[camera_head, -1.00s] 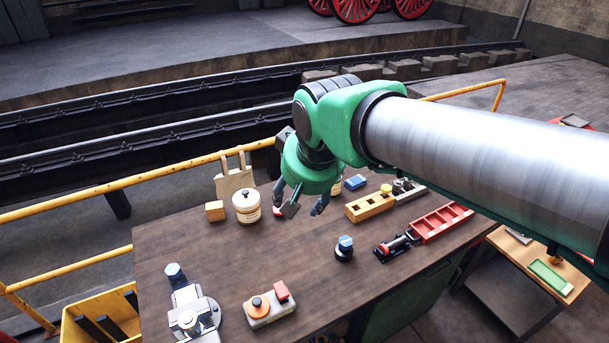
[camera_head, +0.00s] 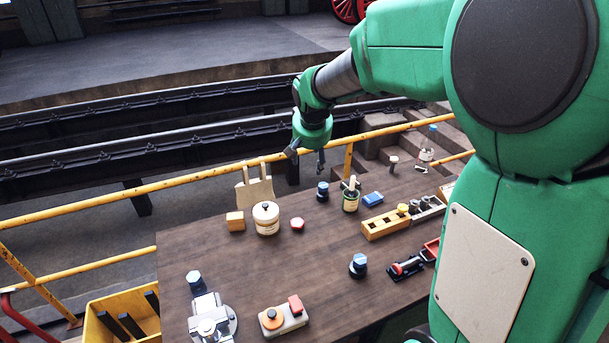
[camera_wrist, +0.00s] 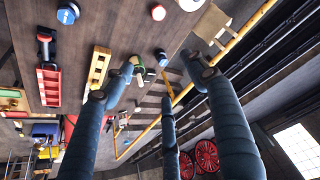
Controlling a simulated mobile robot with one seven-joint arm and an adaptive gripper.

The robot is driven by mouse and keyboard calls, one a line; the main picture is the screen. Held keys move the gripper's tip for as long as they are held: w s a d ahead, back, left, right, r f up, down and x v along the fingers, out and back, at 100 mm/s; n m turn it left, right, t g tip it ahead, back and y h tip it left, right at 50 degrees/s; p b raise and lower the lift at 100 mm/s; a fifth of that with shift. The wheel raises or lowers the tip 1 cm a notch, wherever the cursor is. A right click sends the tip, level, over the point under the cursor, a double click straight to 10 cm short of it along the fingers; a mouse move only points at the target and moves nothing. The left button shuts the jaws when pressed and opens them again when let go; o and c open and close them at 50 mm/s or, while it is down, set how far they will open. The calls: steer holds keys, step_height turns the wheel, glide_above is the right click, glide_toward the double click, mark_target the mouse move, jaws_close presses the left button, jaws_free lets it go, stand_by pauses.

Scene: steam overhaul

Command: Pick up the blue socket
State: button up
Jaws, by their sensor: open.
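Several blue-topped black cylinders could be the blue socket. One (camera_head: 322,190) stands upright near the back edge of the table, just below my gripper (camera_head: 306,163); its blue top also shows in the wrist view (camera_wrist: 161,58). Another (camera_head: 358,265) stands near the table's middle and shows in the wrist view (camera_wrist: 68,13). A blue-topped piece (camera_head: 194,281) sits at the grey metal fixture (camera_head: 212,318). My gripper is open and empty, raised above the back of the table, its fingers (camera_wrist: 160,74) spread apart in the wrist view.
A green tin (camera_head: 351,198) and a blue block (camera_head: 372,198) stand right of the rear socket, and a red piece (camera_head: 297,224) lies left. A yellow holder (camera_head: 386,225) is farther right. A yellow rail (camera_head: 200,180) runs behind the table.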

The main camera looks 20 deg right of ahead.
steer(key=w+d+f+m+p, duration=0.1)
steer(key=w+d+f+p, duration=0.1)
steer(key=w+d+f, duration=0.4)
steer(key=w+d+f+m+p, duration=0.15)
steer(key=w+f, duration=0.25)
steer(key=w, duration=0.4)
steer(key=p, duration=0.4)
glide_toward(323, 186)
step_height(323, 186, up, 3)
steer(key=a, duration=0.1)
steer(key=shift+a+g+h, duration=0.15)
steer(key=shift+g+h, duration=0.25)
steer(key=shift+f, duration=0.2)
steer(key=shift+p+x, duration=0.45)
steer(key=shift+x, duration=3.65)
steer(key=shift+p+x, duration=0.75)
steer(key=shift+x, duration=1.85)
steer(key=shift+s, duration=0.15)
steer(key=shift+c, duration=0.2)
jaws_close()
